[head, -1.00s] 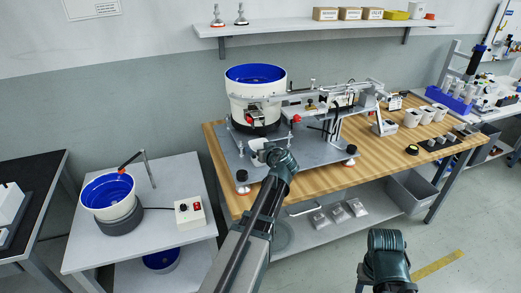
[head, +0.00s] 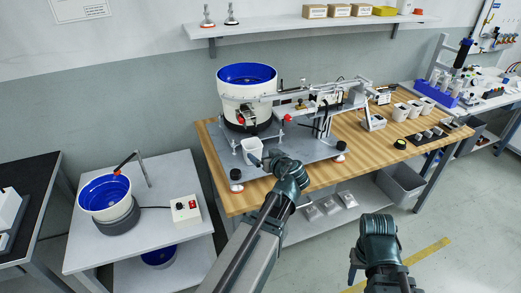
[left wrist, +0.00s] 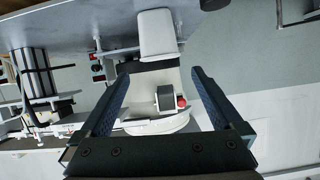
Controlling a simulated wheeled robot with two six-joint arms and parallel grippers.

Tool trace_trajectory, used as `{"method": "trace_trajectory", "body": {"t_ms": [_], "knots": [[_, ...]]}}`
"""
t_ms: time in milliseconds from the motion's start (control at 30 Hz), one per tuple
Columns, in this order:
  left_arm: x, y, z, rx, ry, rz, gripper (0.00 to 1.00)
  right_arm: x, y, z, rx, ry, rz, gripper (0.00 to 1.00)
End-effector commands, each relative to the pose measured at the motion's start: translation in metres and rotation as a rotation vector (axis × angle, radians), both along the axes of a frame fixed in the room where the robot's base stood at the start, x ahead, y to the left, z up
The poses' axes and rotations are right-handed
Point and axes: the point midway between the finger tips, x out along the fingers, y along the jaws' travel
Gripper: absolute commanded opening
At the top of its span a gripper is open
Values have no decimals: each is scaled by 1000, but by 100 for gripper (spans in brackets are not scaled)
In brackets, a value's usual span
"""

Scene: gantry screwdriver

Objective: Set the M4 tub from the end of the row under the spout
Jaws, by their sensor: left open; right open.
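A white tub (head: 252,150) stands upright on the grey metal plate (head: 215,150), in front of the white bowl feeder (head: 232,105) with its blue inside. It also shows in the left wrist view (left wrist: 157,35), which is upside down. My left gripper (head: 268,161) is open, just right of the tub. In the wrist view its fingers (left wrist: 160,80) are spread, with the tub beyond their tips and nothing between them. A row of white tubs (head: 415,108) stands on the right of the wooden bench; their labels are unreadable. My right gripper (head: 358,264) is in front of the bench; its fingertips are unclear.
The feeder's track (head: 310,92) runs right above the plate. A second blue bowl (head: 106,192) and a switch box (head: 186,209) stand on the left table. A black tape roll (head: 400,144) and a dark tray (head: 428,137) lie on the bench. A grey bin (head: 402,182) is below.

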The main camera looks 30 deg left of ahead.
Motion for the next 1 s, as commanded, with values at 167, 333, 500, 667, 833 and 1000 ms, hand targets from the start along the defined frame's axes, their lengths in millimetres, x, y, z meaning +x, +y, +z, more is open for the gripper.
{"method": "trace_trajectory", "body": {"t_ms": [167,333,500,667,833,1000], "knots": [[-2,-3,1,0,0,-1,100,0,0,1,0,0,0,50],[-2,-4,0,-2,4,-2,100,0,0,1,0,0,0,50],[-23,-44,-31,-51,194,-55,100,0,0,1,0,0,0,50],[-76,-133,-88,-156,609,-269,100,0,0,1,0,0,0,50],[-145,-222,-123,-246,997,-610,100,0,0,1,0,0,0,50],[-192,-272,-133,-292,1205,-867,100,0,0,1,0,0,0,50]]}}
